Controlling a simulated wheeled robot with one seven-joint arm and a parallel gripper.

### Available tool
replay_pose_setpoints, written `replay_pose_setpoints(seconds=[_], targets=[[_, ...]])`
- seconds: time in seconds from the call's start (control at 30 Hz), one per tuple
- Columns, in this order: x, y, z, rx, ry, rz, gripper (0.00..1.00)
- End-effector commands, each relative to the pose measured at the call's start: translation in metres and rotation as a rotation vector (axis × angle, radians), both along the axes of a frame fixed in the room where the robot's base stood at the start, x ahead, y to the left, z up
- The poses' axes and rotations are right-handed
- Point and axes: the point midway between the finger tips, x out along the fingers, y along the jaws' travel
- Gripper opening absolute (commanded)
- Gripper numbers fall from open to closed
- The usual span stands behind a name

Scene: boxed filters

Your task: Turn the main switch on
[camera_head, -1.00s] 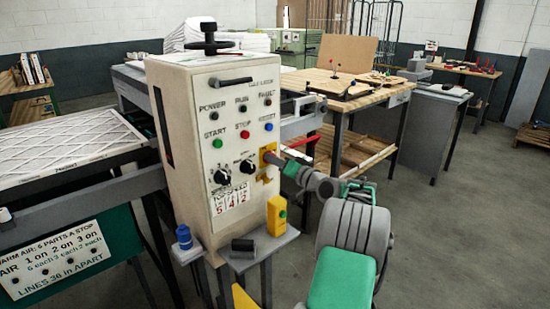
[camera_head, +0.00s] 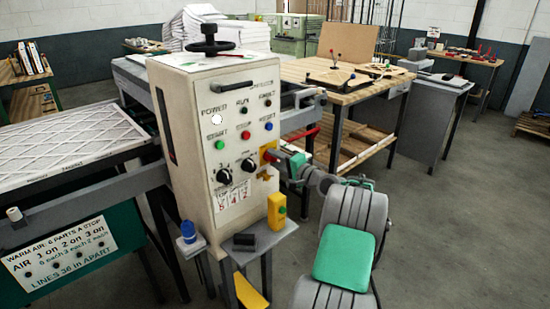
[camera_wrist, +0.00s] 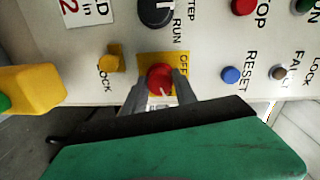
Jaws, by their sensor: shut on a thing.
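The main switch (camera_wrist: 160,78) is a red knob on a yellow plate at the lower right of the control box's front. It shows close up in the wrist view, with the word OFF beside it. In the head view the yellow plate (camera_head: 268,155) is partly hidden by my gripper (camera_head: 278,158). My gripper (camera_wrist: 157,92) has its two grey fingers shut on the red knob, one on each side. The POWER lamp (camera_head: 217,119) on the control box (camera_head: 203,160) glows white.
A yellow box with a green button (camera_head: 277,212), a dark block (camera_head: 244,242) and a blue-topped item (camera_head: 187,231) stand on the ledge below the box. A yellow lock (camera_wrist: 112,62) sits beside the switch. A wooden table (camera_head: 300,78) is behind.

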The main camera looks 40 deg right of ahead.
Motion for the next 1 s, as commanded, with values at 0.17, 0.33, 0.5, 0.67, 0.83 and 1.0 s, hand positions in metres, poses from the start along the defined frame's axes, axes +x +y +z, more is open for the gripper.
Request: replay_pose_setpoints(seconds=[0.17,0.33,0.5,0.67,0.83,1.0], targets=[[0.0001,0.0001,0.0001,0.019,0.001,0.000,0.00],[0.0001,0.0001,0.0000,0.020,0.001,0.000,0.00],[0.0002,0.0001,0.0000,0.020,0.001,0.000,0.00],[0.0001,0.0000,0.0000,0.019,0.001,0.000,0.47],[-0.0001,-0.0003,0.0001,0.018,0.001,0.000,0.55],[-0.0008,-0.0005,0.0001,0.018,0.001,-0.001,0.55]])
